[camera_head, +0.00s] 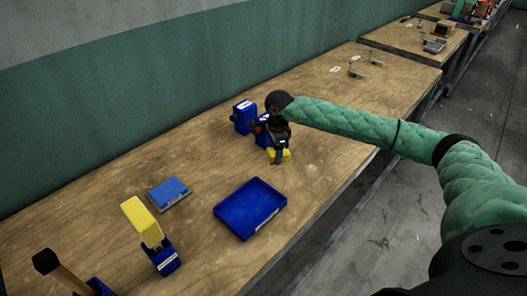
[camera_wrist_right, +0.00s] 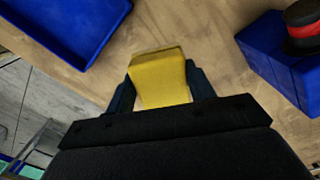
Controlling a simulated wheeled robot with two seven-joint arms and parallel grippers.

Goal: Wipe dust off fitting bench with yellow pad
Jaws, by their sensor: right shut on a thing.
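The yellow pad (camera_head: 280,156) is held in my right gripper (camera_head: 279,150), low at the wooden bench (camera_head: 330,113). The right wrist view shows the yellow pad (camera_wrist_right: 160,80) between the two dark fingers of my right gripper (camera_wrist_right: 158,88). Whether the pad touches the bench top is hard to tell. Faint pale specks (camera_head: 311,167) that may be dust lie on the bench just right of the pad. My left gripper is not in view.
A blue tray (camera_head: 222,210) lies left of the pad. Blue bins (camera_head: 241,117) stand behind the gripper. A blue-grey box (camera_head: 168,194), a blue holder (camera_head: 167,262) with a yellow item (camera_head: 142,221), and a hammer-like tool (camera_head: 62,272) are at left. Small metal parts (camera_head: 355,71) lie farther back.

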